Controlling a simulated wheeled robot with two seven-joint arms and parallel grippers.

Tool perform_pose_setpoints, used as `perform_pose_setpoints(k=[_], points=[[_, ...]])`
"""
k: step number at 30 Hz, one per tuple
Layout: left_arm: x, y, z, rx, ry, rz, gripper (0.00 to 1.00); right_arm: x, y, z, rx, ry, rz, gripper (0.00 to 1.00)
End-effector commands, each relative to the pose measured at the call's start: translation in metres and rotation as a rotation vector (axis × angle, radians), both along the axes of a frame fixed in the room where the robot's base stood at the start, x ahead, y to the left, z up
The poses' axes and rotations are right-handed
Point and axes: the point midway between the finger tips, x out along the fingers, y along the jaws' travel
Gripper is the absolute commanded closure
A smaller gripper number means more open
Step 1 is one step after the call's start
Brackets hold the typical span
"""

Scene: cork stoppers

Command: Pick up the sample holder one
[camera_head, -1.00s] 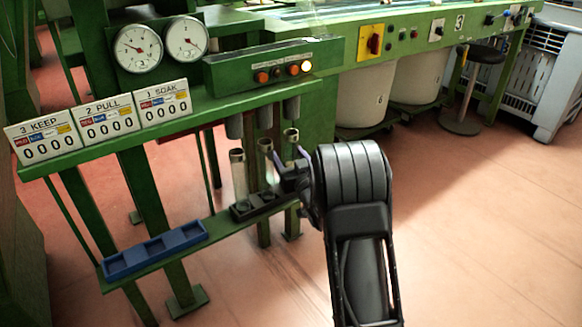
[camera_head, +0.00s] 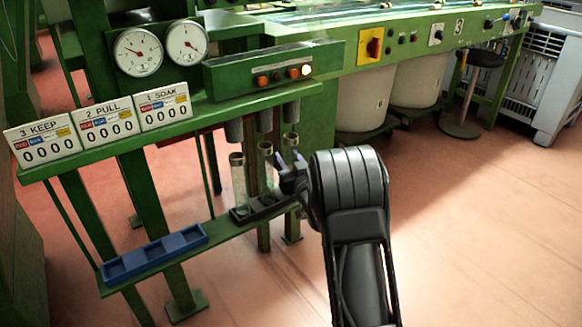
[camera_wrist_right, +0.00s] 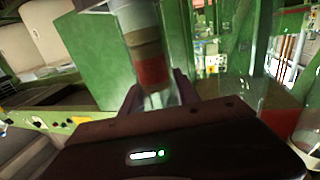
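My right gripper (camera_head: 291,160) is at the rightmost glass tube (camera_head: 291,140), at the right end of the lower green shelf. In the right wrist view its two fingers (camera_wrist_right: 158,90) stand on either side of a clear tube (camera_wrist_right: 150,45) with a tan and red band inside. I cannot tell whether the fingers press on the glass. Two more tubes, the left one (camera_head: 238,182) and the middle one (camera_head: 265,165), stand upright in a black rack (camera_head: 243,215). My gripper and arm hide the lower part of the rightmost tube. My left gripper is not in view.
A blue tray (camera_head: 155,253) with empty compartments lies on the lower shelf at left. The upper green shelf (camera_head: 225,108) carries counter cards, including 1 SOAK (camera_head: 164,106), with nozzles (camera_head: 235,130) hanging above the tubes.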

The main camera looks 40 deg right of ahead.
Motion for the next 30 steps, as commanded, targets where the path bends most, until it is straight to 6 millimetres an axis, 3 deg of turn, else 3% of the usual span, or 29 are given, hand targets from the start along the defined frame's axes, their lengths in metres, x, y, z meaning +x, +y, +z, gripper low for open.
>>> perform_pose_setpoints(k=[13,23,30], points=[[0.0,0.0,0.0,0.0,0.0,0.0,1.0,0.0,0.0,0.0,0.0,0.0,0.0,1.0],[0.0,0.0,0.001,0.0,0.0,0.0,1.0,0.0,0.0,0.001,0.0,-0.001,0.0,1.0],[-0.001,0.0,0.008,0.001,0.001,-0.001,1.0,0.0,-0.001,0.014,0.0,-0.002,-0.001,1.0]])
